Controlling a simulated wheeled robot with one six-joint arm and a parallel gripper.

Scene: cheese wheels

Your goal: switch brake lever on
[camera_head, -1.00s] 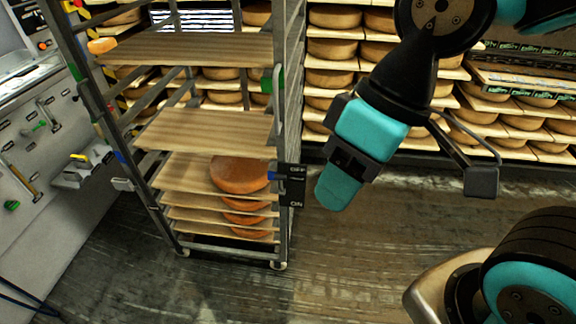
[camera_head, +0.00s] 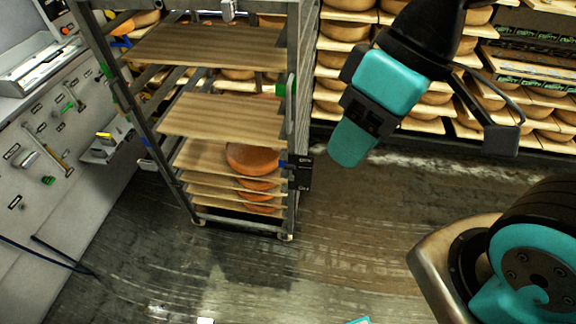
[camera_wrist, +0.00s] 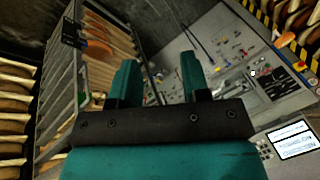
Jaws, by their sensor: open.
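The brake lever is a small blue handle (camera_head: 284,163) on a black OFF/ON plate (camera_head: 300,172), fixed to the right front post of a grey metal rack (camera_head: 292,215). In the head view it points left, near the upper label; its exact position is hard to read. In the wrist view the dark plate (camera_wrist: 72,33) shows at upper left, beyond the fingers. My gripper (camera_wrist: 157,75) is open and empty, with two teal fingers apart. In the head view its teal end (camera_head: 352,142) appears right of the plate, not visibly touching it.
The rack carries wooden boards (camera_head: 210,116) and several orange cheese wheels (camera_head: 252,158) low down. Cheese shelves (camera_head: 345,32) line the back. A grey tool panel (camera_head: 50,150) stands at left. The floor (camera_head: 370,220) before the rack is clear.

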